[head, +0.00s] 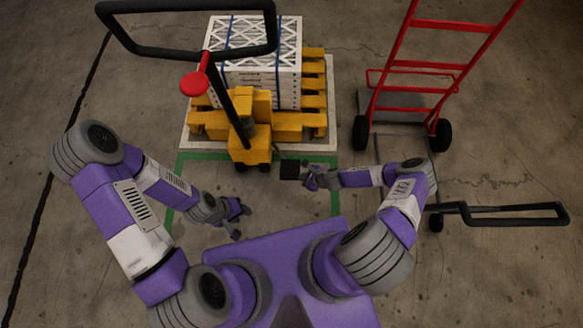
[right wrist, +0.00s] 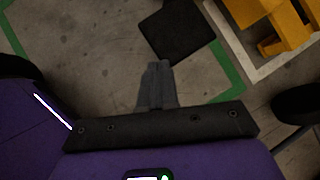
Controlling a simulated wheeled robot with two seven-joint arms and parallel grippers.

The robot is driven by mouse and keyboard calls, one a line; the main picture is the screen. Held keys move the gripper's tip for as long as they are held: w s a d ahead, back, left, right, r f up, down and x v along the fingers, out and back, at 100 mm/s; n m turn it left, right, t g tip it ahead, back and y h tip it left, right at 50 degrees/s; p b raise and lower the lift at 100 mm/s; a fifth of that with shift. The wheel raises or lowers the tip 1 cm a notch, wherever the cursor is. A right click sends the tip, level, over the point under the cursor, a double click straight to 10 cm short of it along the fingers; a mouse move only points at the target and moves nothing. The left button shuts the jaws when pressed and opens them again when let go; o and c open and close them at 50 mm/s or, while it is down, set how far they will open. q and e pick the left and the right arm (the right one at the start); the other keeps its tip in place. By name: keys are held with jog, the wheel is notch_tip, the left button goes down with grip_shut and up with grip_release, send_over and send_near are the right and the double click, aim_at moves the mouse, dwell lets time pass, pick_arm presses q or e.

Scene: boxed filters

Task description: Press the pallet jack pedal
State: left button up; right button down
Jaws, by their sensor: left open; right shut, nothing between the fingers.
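The yellow pallet jack (head: 250,125) stands at the top centre in the head view, with a long black loop handle (head: 190,52) leaning toward me. A flat black square pedal (head: 290,169) sits beside the jack's base, to its right. My right gripper (head: 309,180) is shut and empty, just to the right of the pedal. In the right wrist view, the shut fingers (right wrist: 157,68) point at the black pedal (right wrist: 178,30) and look close to its edge; I cannot tell whether they touch. My left gripper (head: 240,222) is open and empty, left of centre above the floor.
Boxed white filters (head: 262,72) with blue straps rest on a yellow pallet (head: 314,86) behind the jack. A red hand truck (head: 420,90) stands at the right. A black-handled cart (head: 515,214) is at the far right. Green tape (head: 188,156) marks the floor.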

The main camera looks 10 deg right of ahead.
jog(key=s+a+r+n+g, duration=0.2)
jog(key=s+a+r+n, duration=0.1)
jog(key=s+r+n, duration=0.4)
jog(key=s+a+r+n+g, duration=0.2)
jog(key=s+r+n, duration=0.5)
jog(key=r+n, duration=0.6)
jog(key=a+n, duration=0.1)
jog(key=n, duration=0.2)
jog(key=shift+a+r+g+h, duration=0.15)
jog(key=shift+a+g+h, duration=0.1)
jog(key=shift+g+h, duration=0.15)
jog(key=shift+s+d, duration=0.1)
jog(key=shift+s, duration=0.05)
